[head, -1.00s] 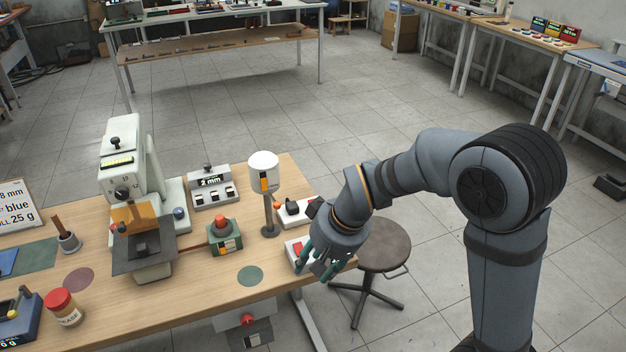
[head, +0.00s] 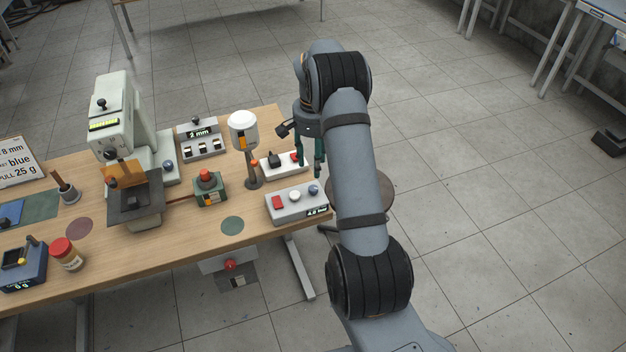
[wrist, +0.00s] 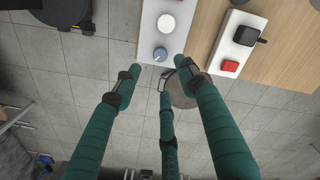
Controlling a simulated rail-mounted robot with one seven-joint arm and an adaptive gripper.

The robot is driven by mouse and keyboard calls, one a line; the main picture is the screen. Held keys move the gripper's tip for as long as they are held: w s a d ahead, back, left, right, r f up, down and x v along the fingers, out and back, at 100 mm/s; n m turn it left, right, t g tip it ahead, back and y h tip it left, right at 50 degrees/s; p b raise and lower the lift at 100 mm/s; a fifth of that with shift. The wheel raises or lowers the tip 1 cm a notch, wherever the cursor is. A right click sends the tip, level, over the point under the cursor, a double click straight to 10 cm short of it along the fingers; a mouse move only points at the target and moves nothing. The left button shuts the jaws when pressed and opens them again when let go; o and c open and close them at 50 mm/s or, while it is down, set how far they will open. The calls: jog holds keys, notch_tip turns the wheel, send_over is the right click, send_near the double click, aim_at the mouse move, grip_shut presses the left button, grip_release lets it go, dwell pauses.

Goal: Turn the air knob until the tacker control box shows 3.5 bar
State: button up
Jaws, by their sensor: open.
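The tacker control box (head: 297,212) is a pale grey box at the right end of the bench. A red switch (head: 278,203), a white round button (head: 294,196) and the blue air knob (head: 313,189) sit on its top. Its small display (head: 317,211) reads a value in bar; the first digit looks like 4, the rest is too small to be sure. My gripper (head: 311,168) is open and empty, above and behind the box. In the wrist view the blue knob (wrist: 160,54) lies just ahead of the spread green fingers (wrist: 160,78), apart from them.
A second white box (head: 283,164) with a black part and a red button stands behind the control box. A white-topped lamp-like post (head: 243,130) and a green box with a red button (head: 210,188) stand left. A stool (head: 375,195) is beside the bench.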

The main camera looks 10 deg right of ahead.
aim_at(313, 188)
notch_tip(313, 188, down, 10)
jog(key=shift+r+p, duration=0.1)
jog(key=shift+p, duration=0.95)
jog(key=c, duration=0.3)
grip_shut()
